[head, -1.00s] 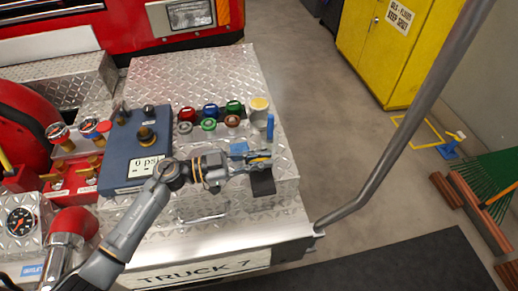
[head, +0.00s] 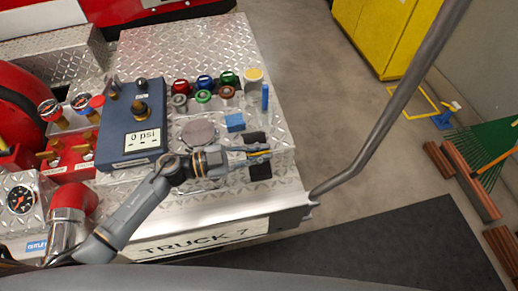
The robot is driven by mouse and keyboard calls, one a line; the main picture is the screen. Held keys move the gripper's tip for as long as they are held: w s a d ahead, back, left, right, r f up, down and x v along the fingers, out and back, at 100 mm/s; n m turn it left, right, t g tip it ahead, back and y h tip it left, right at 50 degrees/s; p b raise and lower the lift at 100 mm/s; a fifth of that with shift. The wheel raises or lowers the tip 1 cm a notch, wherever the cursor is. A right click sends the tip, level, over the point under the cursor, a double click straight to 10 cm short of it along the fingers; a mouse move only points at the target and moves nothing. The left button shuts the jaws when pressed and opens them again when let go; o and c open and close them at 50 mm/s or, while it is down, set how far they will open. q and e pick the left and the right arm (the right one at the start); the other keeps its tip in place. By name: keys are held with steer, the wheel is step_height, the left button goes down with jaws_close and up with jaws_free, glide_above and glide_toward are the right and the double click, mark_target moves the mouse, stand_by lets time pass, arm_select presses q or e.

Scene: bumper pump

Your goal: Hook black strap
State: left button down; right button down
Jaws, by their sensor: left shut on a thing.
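The black strap (head: 261,172) lies at the right front edge of the diamond-plate bumper box (head: 285,160). A dark part of it shows above my fingers and another part below them. My left gripper (head: 262,155) reaches in from the left across the strap and is shut on it. The fingers cover the middle of the strap, and I cannot make out any hook there. My right gripper is not in view.
A blue block (head: 235,122) and a round grey disc (head: 198,132) sit just behind the gripper. Several coloured caps (head: 204,96) stand farther back. A blue pump panel (head: 131,122) reading 0 psi is at left. A grey rail (head: 400,98) rises at right.

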arm_select(q)
steer(key=shift+s+f, duration=0.1)
steer(key=shift+f, duration=0.1)
steer(key=c, duration=1.4)
jaws_free()
steer(key=shift+r, duration=0.1)
steer(key=v, duration=1.2)
